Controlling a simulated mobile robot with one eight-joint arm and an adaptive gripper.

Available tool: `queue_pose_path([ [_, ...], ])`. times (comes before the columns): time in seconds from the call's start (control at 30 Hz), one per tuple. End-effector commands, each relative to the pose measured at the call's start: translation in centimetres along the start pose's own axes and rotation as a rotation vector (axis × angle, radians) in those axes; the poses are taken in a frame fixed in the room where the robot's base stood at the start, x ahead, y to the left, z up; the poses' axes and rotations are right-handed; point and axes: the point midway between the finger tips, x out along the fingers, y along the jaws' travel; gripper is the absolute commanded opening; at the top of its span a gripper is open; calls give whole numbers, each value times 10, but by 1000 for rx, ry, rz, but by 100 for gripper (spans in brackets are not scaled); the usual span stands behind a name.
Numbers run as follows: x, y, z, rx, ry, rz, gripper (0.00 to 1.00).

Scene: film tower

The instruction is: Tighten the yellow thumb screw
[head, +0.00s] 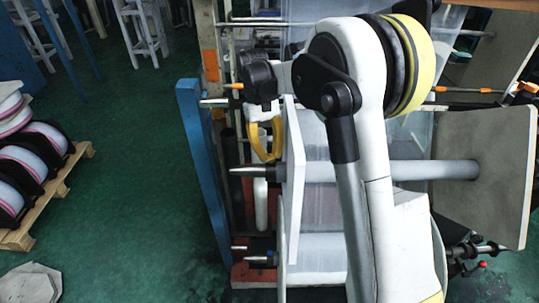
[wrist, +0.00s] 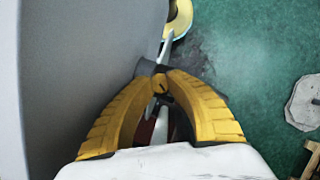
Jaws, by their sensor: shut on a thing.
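My gripper (head: 264,158) points down beside the white plate at the front of the film tower in the head view. Its two yellow fingers also show in the wrist view (wrist: 160,84). Their tips are closed on a small yellow thumb screw (wrist: 160,82), which shows as a round end between them. The screw sits at a dark grey collar (wrist: 147,67) close to a large grey panel (wrist: 80,70). In the head view the screw cannot be made out behind the fingers.
A grey shaft (head: 410,170) crosses the tower just below my gripper, its tip sticking out left. A blue post (head: 203,160) stands to the left. A pallet (head: 55,200) with film rolls lies at far left. The green floor (head: 130,190) between is clear.

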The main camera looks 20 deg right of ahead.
Motion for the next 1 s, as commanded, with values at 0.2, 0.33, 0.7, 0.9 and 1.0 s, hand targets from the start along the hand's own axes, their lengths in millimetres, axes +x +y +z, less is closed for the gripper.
queue_pose_path([
  [0.2,1,1,0,100,-1,-43,0],
  [0.33,1,1,0,136,-1,-57,0],
  [0.7,1,0,0,164,0,-68,0],
  [0.9,1,0,0,163,0,-68,0],
  [1.0,1,0,0,163,0,-68,45],
])
